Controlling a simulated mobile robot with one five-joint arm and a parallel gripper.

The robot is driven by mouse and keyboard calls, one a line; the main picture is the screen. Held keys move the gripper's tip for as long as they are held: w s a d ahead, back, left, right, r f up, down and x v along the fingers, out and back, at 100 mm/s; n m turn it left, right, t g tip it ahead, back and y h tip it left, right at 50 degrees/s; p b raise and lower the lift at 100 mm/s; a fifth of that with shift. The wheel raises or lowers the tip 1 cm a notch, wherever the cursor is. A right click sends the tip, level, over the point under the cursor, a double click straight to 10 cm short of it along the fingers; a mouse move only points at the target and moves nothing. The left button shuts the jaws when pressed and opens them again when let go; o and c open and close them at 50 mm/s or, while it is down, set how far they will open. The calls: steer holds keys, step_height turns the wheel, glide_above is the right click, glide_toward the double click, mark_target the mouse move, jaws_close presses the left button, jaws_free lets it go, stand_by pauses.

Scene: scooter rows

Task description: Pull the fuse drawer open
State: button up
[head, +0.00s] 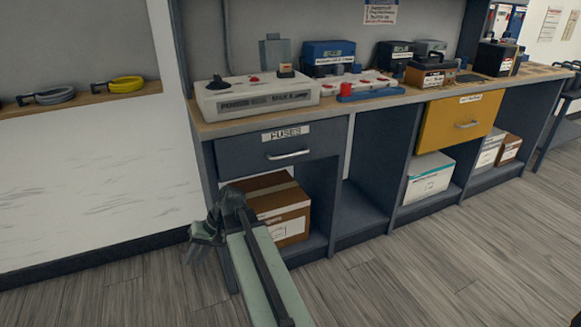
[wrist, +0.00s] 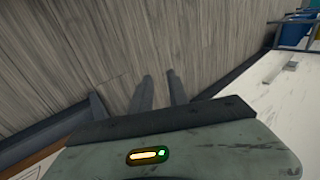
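The fuse drawer (head: 240,150) is a dark grey front under the left end of the workbench, with a white label reading like "FUSES". It looks shut, flush with the cabinet. Its pale bar handle (head: 288,155) runs across the front. My gripper (head: 200,240) is left of and below the drawer, at the end of my pale green arm, apart from the handle. In the wrist view its fingers (wrist: 160,90) point at the floor with a gap between them and nothing held. The handle is not seen in the wrist view.
A cardboard box (head: 280,208) sits in the bay under the drawer. A yellow drawer (head: 445,130) is farther right. A white power unit (head: 255,97) stands on the worktop. A white wall (head: 80,200) is at left. The wooden floor (head: 420,265) in front is clear.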

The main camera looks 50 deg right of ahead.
steer(key=s+d+r+m+t+y, duration=0.1)
steer(key=d+r+m+t, duration=0.15)
steer(key=d+r, duration=0.45)
steer(key=s+d+r+m+t+y, duration=0.1)
steer(key=d+r+m+t+y, duration=0.2)
steer(key=d, duration=0.8)
steer(key=m+t+h, duration=0.2)
steer(key=t+h, duration=0.1)
steer(key=t, duration=0.6)
glide_toward(289, 155)
steer(key=w, duration=0.2)
steer(key=shift+y, duration=0.4)
steer(key=x, duration=0.5)
steer(key=p+x, duration=0.1)
steer(key=x, duration=0.2)
steer(key=shift+w+a+f, duration=0.1)
steer(key=shift+a+f, duration=0.1)
steer(key=shift+f, duration=0.05)
jaws_close()
